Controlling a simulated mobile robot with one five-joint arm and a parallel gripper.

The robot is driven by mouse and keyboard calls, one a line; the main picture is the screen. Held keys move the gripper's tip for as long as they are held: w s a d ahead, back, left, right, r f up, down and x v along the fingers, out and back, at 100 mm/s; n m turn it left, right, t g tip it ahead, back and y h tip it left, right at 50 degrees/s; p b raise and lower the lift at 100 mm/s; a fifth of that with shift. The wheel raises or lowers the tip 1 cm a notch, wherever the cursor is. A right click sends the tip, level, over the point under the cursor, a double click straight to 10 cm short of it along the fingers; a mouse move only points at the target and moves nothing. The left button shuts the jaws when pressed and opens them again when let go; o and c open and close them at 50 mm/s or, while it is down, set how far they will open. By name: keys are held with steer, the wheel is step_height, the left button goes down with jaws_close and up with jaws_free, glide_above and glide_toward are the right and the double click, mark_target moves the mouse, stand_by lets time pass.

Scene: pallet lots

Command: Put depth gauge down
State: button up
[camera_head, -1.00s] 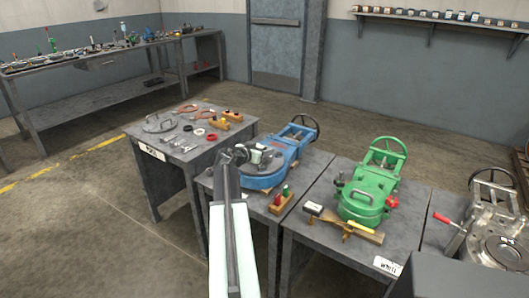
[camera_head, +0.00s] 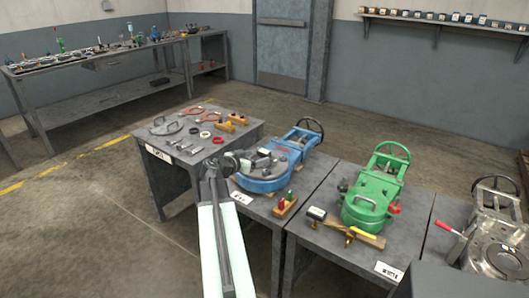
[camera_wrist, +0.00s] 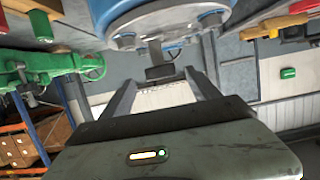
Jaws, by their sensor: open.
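My gripper (camera_head: 232,163) is at the near left side of the blue machine (camera_head: 268,179) on the middle table. In the wrist view, the two fingers of my gripper (camera_wrist: 161,78) are spread apart. A small dark block (camera_wrist: 160,73) shows between the fingertips; whether it touches them, and whether it is the depth gauge, I cannot tell. No depth gauge can be picked out for certain in the head view.
A green machine (camera_head: 371,201) stands on the table to the right, with a brown wooden piece (camera_head: 366,238) in front. A small wooden block (camera_head: 285,206) with red and green pieces sits near the blue machine. The left table (camera_head: 222,145) holds rings and tools.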

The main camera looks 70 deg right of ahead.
steer(key=shift+v, duration=1.2)
steer(key=w+a+f+n+t+y, duration=0.1)
steer(key=w+a+f+n+y, duration=0.25)
steer(key=w+a, duration=0.65)
steer(key=w+a+f+n+t+y, duration=0.2)
steer(key=w+a+f+n, duration=0.3)
steer(key=a, duration=0.9)
steer(key=w+a+f+n+t+y, duration=0.1)
steer(key=w+a+f+n+y, duration=0.3)
steer(key=w+a, duration=0.6)
steer(key=a+f+n+y, duration=0.1)
steer(key=a+n, duration=0.1)
steer(key=a, duration=0.9)
steer(key=s+a+f+n+y, duration=0.1)
steer(key=a+f+n+y, duration=0.1)
steer(key=a, duration=1)
steer(key=s+a+f+n+y, duration=0.1)
steer(key=a+n, duration=0.3)
steer(key=a, duration=0.7)
steer(key=shift+a+y, duration=0.25)
steer(key=shift+y, duration=0.1)
steer(key=shift+w+n, duration=0.1)
steer(key=shift+n, duration=0.15)
